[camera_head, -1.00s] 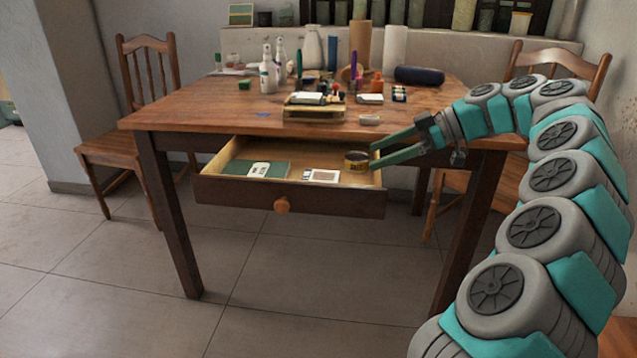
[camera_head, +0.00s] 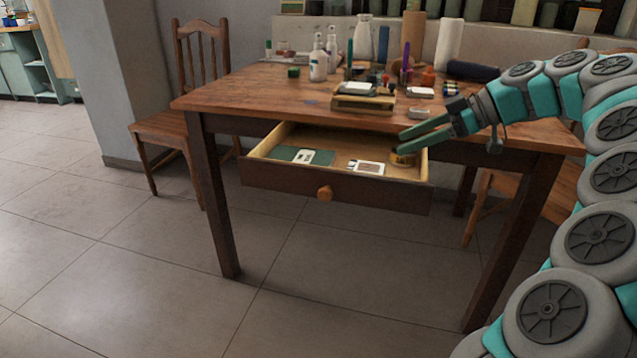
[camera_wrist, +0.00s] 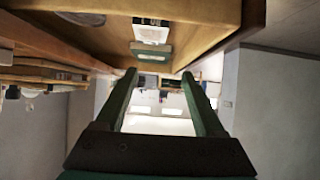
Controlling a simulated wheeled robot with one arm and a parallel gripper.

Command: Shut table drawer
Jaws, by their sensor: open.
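The wooden table (camera_head: 260,95) has its drawer (camera_head: 375,193) pulled out at the front, with a round wooden knob (camera_head: 325,193) on the drawer's face. Inside lie a green booklet (camera_head: 287,153) with a white label, a white card (camera_head: 367,167), and a round tin (camera_head: 403,158) at the right end. My gripper (camera_head: 400,142) is open and empty, its green fingers pointing left over the right end of the drawer, close to the tin. I cannot tell whether they touch. In the wrist view, my fingers (camera_wrist: 158,74) are spread with nothing between them.
Bottles, jars and boxes, including a beige tray (camera_head: 363,103), crowd the tabletop. A wooden chair (camera_head: 170,130) stands at the left, and another is partly hidden behind the table's right side. The tiled floor (camera_head: 120,260) in front is clear.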

